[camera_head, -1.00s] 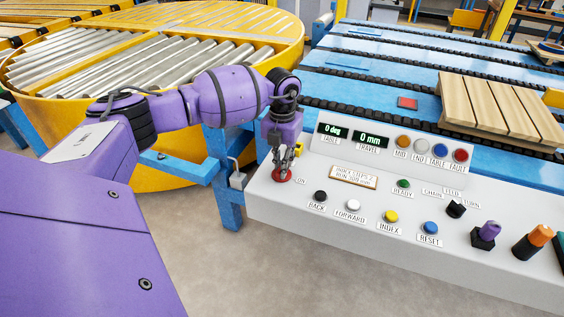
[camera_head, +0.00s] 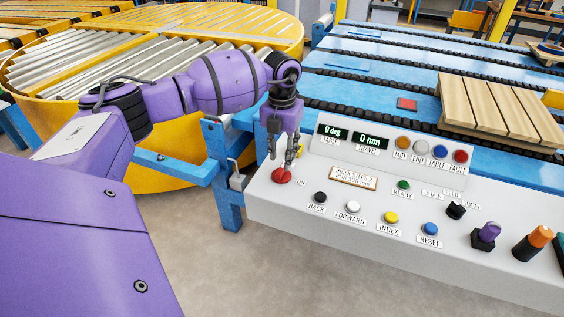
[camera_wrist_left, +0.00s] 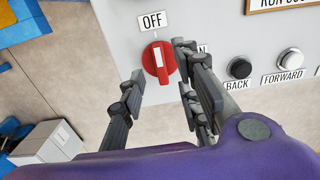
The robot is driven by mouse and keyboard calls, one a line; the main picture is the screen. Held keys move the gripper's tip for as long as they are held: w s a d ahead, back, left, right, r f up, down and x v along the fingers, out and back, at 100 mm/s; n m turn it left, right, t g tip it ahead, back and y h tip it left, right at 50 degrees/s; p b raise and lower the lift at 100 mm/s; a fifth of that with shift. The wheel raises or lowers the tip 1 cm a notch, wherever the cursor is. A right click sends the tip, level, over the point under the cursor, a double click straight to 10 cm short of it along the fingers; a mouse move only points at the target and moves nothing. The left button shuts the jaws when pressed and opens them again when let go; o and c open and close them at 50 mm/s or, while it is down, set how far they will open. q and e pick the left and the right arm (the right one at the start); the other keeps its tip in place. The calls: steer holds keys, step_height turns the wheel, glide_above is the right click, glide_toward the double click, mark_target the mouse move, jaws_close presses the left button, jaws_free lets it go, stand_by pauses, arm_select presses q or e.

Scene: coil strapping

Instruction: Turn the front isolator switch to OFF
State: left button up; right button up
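The front isolator switch is a red round knob (camera_head: 281,176) at the left end of the grey control panel; it also shows in the left wrist view (camera_wrist_left: 152,69). There its white bar lies roughly upright, in line with the OFF label (camera_wrist_left: 153,21) above it. The ON label to its right is partly hidden by a finger. My left gripper (camera_head: 282,154) is just above the knob, pointing down. In the left wrist view its fingers (camera_wrist_left: 160,68) are spread apart, with the knob seen between the tips and nothing held. My right gripper is out of view.
The panel carries a black BACK button (camera_head: 320,196), a white FORWARD button (camera_head: 353,206), and several other buttons and knobs to the right. A yellow roller turntable (camera_head: 180,178) stands behind my left arm. A blue chain conveyor (camera_head: 360,66) holds a wooden pallet (camera_head: 497,108).

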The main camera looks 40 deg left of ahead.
mark_target(282, 167)
arm_select(q)
step_height(282, 167, up, 8)
stand_by(0.6)
